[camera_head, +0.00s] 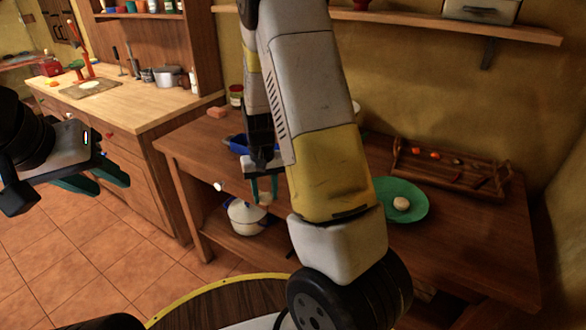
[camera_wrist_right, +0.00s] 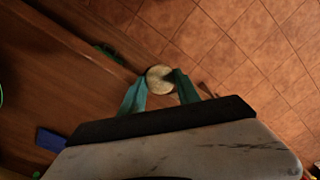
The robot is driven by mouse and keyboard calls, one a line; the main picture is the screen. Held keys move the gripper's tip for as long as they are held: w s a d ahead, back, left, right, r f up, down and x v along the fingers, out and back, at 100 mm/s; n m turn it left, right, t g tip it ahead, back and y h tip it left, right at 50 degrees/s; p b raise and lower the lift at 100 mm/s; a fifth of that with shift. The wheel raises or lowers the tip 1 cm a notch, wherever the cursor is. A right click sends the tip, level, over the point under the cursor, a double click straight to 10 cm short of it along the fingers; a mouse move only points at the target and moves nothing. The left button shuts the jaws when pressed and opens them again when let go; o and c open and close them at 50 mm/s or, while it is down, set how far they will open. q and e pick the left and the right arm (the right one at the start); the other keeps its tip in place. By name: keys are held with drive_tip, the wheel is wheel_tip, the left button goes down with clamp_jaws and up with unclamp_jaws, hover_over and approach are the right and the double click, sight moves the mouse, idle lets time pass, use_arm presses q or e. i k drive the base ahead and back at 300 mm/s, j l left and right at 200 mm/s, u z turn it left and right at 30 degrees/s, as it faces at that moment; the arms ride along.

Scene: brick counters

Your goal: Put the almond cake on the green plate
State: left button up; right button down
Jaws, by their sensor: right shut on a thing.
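The green plate (camera_head: 416,214) lies on the wooden counter at the right, with a small pale round cake or bun (camera_head: 401,203) on it. My right gripper (camera_head: 263,188) points down at the counter's front edge, left of the plate. It is shut on a pale round disc, likely the almond cake (camera_head: 265,198). In the right wrist view the held disc (camera_wrist_right: 159,79) sits between the teal fingertips (camera_wrist_right: 160,85). My left gripper (camera_head: 98,180) is empty at the far left, its teal fingers apart, over the floor.
A wooden tray (camera_head: 450,170) with small items stands behind the plate. A blue object (camera_head: 238,144) is partly hidden behind my right arm. A white pot (camera_head: 247,217) stands on the shelf below. Another counter (camera_head: 130,110) is at the left. Tiled floor lies in front.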

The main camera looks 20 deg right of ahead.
sight(383, 199)
drive_tip(key=i+j+z, duration=0.1)
drive_tip(key=j, duration=0.2)
drive_tip(key=i+j, duration=0.15)
drive_tip(key=j, duration=0.15)
drive_tip(key=i+j+z, duration=0.15)
drive_tip(key=j, duration=0.2)
drive_tip(key=z, duration=0.5)
drive_tip(key=i+l+z, duration=0.1)
drive_tip(key=z, duration=0.9)
drive_tip(key=i, duration=0.4)
drive_tip(key=l+z, duration=0.05)
